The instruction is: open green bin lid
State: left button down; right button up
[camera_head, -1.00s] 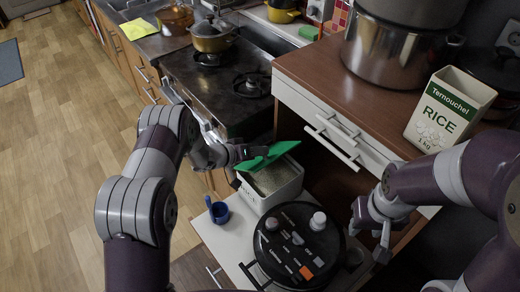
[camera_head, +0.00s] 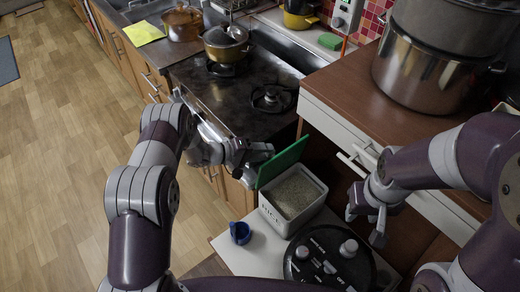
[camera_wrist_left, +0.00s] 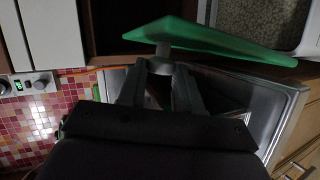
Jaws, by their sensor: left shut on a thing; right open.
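The green lid (camera_head: 283,160) stands tilted up along the far-left edge of the white rice bin (camera_head: 291,197). The bin is open at the top, and pale grains show inside. My left gripper (camera_head: 262,153) is at the lid's outer face. In the left wrist view the fingers (camera_wrist_left: 160,82) are shut on a small pale knob (camera_wrist_left: 162,67) on the green lid (camera_wrist_left: 215,40). My right gripper (camera_head: 368,220) is open and empty, to the right of the bin and apart from it.
A black round cooker (camera_head: 325,262) stands close in front of the bin on the white pull-out shelf (camera_head: 256,256). A blue cup (camera_head: 240,233) is left of the bin. The brown counter (camera_head: 352,84) with large steel pots (camera_head: 425,85) rises behind right. The stove (camera_head: 230,102) lies behind.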

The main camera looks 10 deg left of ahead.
pick_arm(q)
jog(key=shift+w+a+f, duration=0.1)
dwell(0.4)
jog(key=c, duration=0.8)
grip_release()
jog(key=shift+o, duration=0.2)
jog(key=b+v, duration=0.1)
jog(key=v, duration=1.1)
jog(key=shift+a+b, duration=0.25)
jog(key=shift+b, duration=0.05)
